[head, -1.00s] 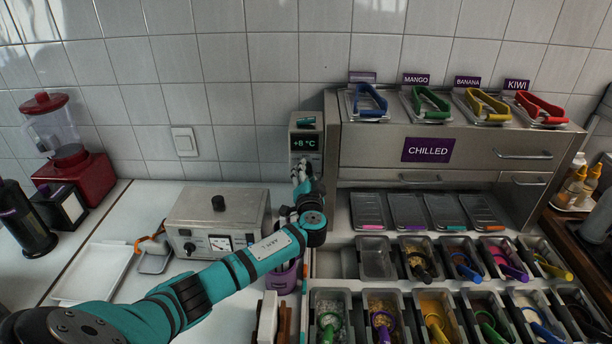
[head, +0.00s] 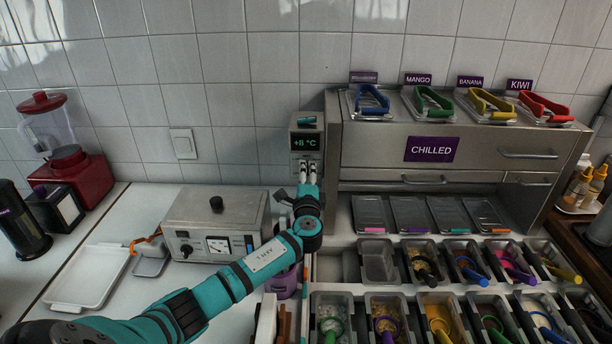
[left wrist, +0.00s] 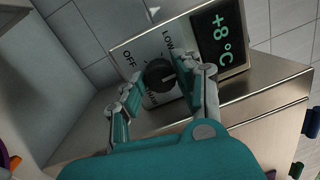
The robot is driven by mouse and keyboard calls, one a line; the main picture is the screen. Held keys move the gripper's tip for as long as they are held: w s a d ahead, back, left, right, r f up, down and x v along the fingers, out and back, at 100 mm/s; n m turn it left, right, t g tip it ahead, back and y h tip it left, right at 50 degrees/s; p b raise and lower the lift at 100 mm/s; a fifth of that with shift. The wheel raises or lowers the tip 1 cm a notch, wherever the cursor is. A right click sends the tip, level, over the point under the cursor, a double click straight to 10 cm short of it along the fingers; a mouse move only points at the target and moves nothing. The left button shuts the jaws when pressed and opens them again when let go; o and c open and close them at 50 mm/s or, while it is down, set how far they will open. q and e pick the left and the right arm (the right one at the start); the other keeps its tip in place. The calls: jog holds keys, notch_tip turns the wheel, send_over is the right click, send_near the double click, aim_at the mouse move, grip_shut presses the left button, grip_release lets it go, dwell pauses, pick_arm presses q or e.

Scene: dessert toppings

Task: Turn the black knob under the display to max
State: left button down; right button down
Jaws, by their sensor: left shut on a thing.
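The black knob (left wrist: 160,75) is on the pale front panel under the green-lit display (left wrist: 222,38), which reads +8 °C. OFF and LOW are printed around the knob; another label is partly hidden by a finger. A light pointer mark shows on the knob. My left gripper (left wrist: 163,88) is shut on the knob, with one finger on each side. In the head view the display (head: 305,142) shows above my left gripper (head: 308,170), which hides the knob there. My right gripper is not in view.
The steel CHILLED cabinet (head: 400,150) stands just right of the display unit. A steel box with a gauge (head: 215,215) sits to the left, and a purple container (head: 284,284) is below my arm. Topping bins fill the front right.

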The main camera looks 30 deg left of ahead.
pick_arm(q)
jog(key=m+p, duration=0.2)
jog(key=m, duration=0.4)
jog(key=m+t+h+p, duration=0.1)
jog(key=m+p, duration=0.1)
jog(key=m, duration=0.5)
jog(key=shift+s+h, duration=0.1)
jog(key=shift+h, duration=0.2)
jog(key=shift+f+m, duration=0.1)
jog(key=shift+m, duration=0.2)
jog(key=c, duration=0.9)
grip_release()
jog(key=shift+c, duration=0.2)
jog(key=r+v, duration=0.1)
jog(key=v, duration=1.1)
jog(key=shift+f, duration=0.4)
jog(key=shift+f, duration=0.1)
